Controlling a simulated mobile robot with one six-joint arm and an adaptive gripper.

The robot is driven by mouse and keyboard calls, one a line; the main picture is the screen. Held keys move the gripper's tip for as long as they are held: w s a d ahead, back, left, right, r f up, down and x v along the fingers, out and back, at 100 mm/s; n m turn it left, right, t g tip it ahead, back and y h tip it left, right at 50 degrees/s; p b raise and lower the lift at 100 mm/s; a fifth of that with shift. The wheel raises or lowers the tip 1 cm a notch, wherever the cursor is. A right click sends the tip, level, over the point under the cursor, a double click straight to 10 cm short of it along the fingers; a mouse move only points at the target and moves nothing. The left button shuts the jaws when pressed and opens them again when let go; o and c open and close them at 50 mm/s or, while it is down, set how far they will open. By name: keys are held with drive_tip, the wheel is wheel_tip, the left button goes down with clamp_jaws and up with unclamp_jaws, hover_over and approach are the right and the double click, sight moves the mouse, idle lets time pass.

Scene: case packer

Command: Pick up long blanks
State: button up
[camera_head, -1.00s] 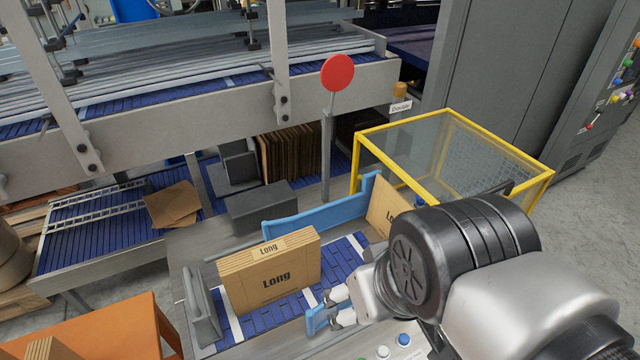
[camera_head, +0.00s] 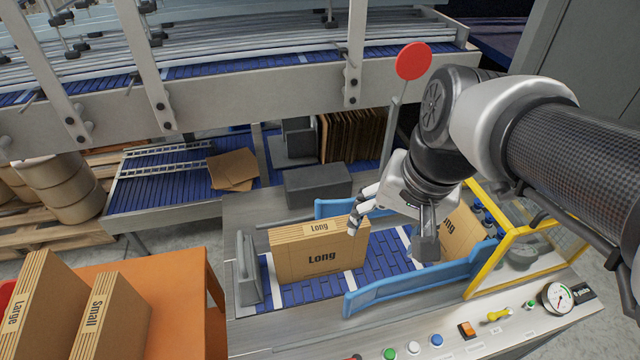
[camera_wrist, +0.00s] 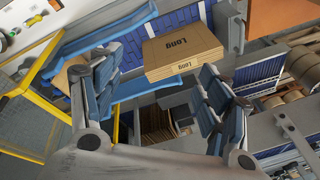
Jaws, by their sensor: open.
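A stack of brown cardboard blanks labelled "Long" (camera_head: 318,258) stands upright on the blue belt of the magazine. It also shows in the wrist view (camera_wrist: 183,50), beyond my fingers. A second "Long" blank (camera_head: 458,232) stands further right, by the yellow-framed guard and partly hidden by my arm. My gripper (camera_head: 357,218) is at the upper right corner of the left stack, partly overlapping it in the head view. In the wrist view its two fingers (camera_wrist: 165,90) are spread wide with nothing between them. I cannot tell whether a finger touches the stack.
Blue side rails (camera_head: 405,287) flank the belt, and a grey end plate (camera_head: 248,268) stands left of the stack. A yellow guard (camera_head: 505,262) is at right. An orange table (camera_head: 180,290) holds "Large" (camera_head: 40,300) and "Small" (camera_head: 112,322) blanks. A red disc (camera_head: 413,61) stands behind.

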drive_tip(key=w+a+f+m+g+y+p, duration=0.1)
drive_tip(key=w+f+m, duration=0.15)
drive_tip(key=w, duration=0.45)
drive_tip(key=w+a+f+m+g+p, duration=0.1)
drive_tip(key=w+f+m, duration=0.15)
drive_tip(key=w, duration=0.45)
drive_tip(key=m+g+y+p, duration=0.1)
drive_tip(key=m+g+y, duration=0.1)
drive_tip(key=m, duration=0.4)
approach(314, 238)
drive_tip(key=w+d+r, duration=0.3)
drive_tip(key=b+x, duration=0.1)
drive_tip(key=x, duration=0.5)
drive_tip(key=b+x, duration=0.1)
drive_tip(key=x, duration=0.4)
drive_tip(key=b+x, duration=0.2)
drive_tip(key=x, duration=0.4)
drive_tip(key=shift+w+a+f, duration=0.2)
drive_tip(key=shift+w+f, duration=0.05)
drive_tip(key=shift+f, duration=0.1)
drive_tip(key=shift+r, duration=0.1)
clamp_jaws()
